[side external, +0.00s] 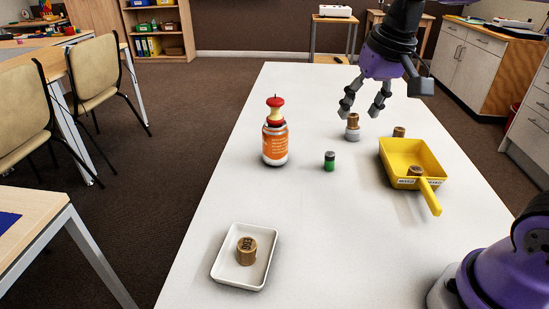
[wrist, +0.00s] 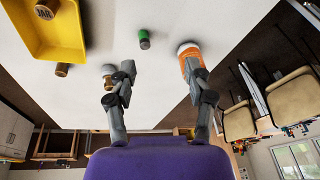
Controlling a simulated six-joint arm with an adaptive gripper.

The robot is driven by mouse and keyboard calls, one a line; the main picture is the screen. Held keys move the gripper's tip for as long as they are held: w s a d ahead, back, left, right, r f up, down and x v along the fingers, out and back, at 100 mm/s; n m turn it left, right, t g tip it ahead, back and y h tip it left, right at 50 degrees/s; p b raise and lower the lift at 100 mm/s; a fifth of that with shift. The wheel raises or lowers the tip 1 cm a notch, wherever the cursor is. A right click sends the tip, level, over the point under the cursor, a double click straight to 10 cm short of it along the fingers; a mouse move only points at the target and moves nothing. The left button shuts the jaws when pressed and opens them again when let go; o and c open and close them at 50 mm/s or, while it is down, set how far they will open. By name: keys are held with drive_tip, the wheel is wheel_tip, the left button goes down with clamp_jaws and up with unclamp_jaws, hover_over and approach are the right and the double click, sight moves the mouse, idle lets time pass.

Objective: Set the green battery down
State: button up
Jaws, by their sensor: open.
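The green battery (side external: 330,161), with a dark top, stands upright by itself on the white table (side external: 300,215). It also shows in the wrist view near the top middle (wrist: 144,39). My gripper (side external: 360,108) is open, above the table and farther back than the battery, apart from it. In the wrist view the two fingers (wrist: 160,72) are spread with nothing between them.
An orange-labelled jar (side external: 275,146) with an apple core (side external: 274,110) on top stands left of the battery. A yellow dustpan (side external: 428,160) holding a brown piece lies right. Small brown-topped pieces (side external: 353,121) stand near my gripper. A white tray (side external: 227,280) holds a brown block.

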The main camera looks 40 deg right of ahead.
drive_tip(key=s+a+f+n+t, duration=0.2)
drive_tip(key=s+a+f+n, duration=0.1)
drive_tip(key=s, duration=0.6)
drive_tip(key=shift+s+a+f+n, duration=0.2)
drive_tip(key=shift+s+n, duration=0.1)
drive_tip(key=shift+n, duration=0.6)
